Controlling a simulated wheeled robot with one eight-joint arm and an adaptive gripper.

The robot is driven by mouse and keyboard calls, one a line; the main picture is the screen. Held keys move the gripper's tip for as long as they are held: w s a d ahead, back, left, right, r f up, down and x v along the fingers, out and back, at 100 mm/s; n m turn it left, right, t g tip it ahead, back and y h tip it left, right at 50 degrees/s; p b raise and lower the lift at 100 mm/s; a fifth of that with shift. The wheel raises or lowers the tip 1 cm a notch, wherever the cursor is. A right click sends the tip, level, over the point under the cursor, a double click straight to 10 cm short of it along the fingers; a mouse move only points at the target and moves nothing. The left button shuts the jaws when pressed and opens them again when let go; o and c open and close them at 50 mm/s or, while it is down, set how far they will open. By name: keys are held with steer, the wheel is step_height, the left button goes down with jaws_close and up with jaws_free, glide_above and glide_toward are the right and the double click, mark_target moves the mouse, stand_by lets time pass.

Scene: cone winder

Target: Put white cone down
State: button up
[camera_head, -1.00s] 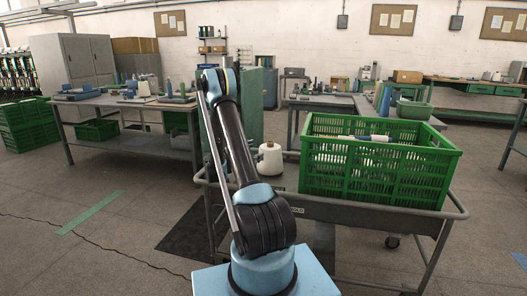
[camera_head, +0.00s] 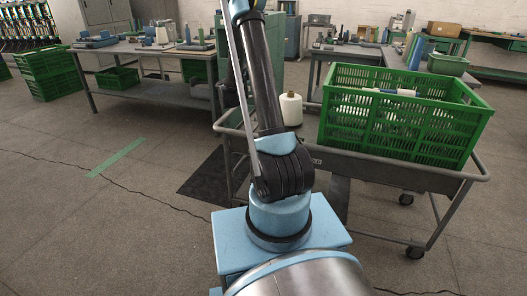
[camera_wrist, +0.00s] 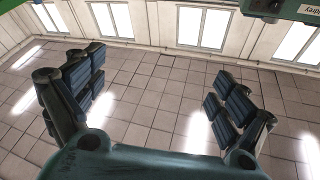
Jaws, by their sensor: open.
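A white cone (camera_head: 291,109) stands upright on the left end of the grey cart (camera_head: 400,176), left of the green crate. It is partly beside my arm in the head view, and nothing holds it. My gripper (camera_wrist: 156,90) is in the wrist view, with its two dark padded fingers wide apart and nothing between them. In the head view my arm runs up out of the top of the picture, so the gripper is hidden there.
A green crate (camera_head: 395,130) with a few pale and blue things in it fills most of the cart. A long workbench (camera_head: 150,53) stands at the back left with another white cone (camera_head: 162,34) on it. Open floor lies to the front left.

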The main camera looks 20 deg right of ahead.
steer(key=s+a+r+n+t+y, duration=0.2)
steer(key=a+r+n+t+y, duration=0.5)
steer(key=a+r+n+y, duration=0.3)
steer(key=s+a+n+g+y, duration=0.35)
steer(key=s+a+y, duration=0.35)
steer(key=s+y, duration=0.25)
steer(key=s+d+f+g+h, duration=0.1)
steer(key=s+f+g, duration=0.4)
steer(key=s, duration=1)
steer(key=s+d+f+g, duration=0.2)
steer(key=s+f+g, duration=0.3)
steer(key=s+f, duration=0.7)
steer(key=s+d+f+g+h, duration=0.1)
steer(key=s+f+g, duration=0.4)
steer(key=s, duration=1.3)
step_height(320, 180, down, 4)
steer(key=shift+d+r+h, duration=0.2)
steer(key=shift+d+h, duration=0.15)
steer(key=shift+d, duration=0.5)
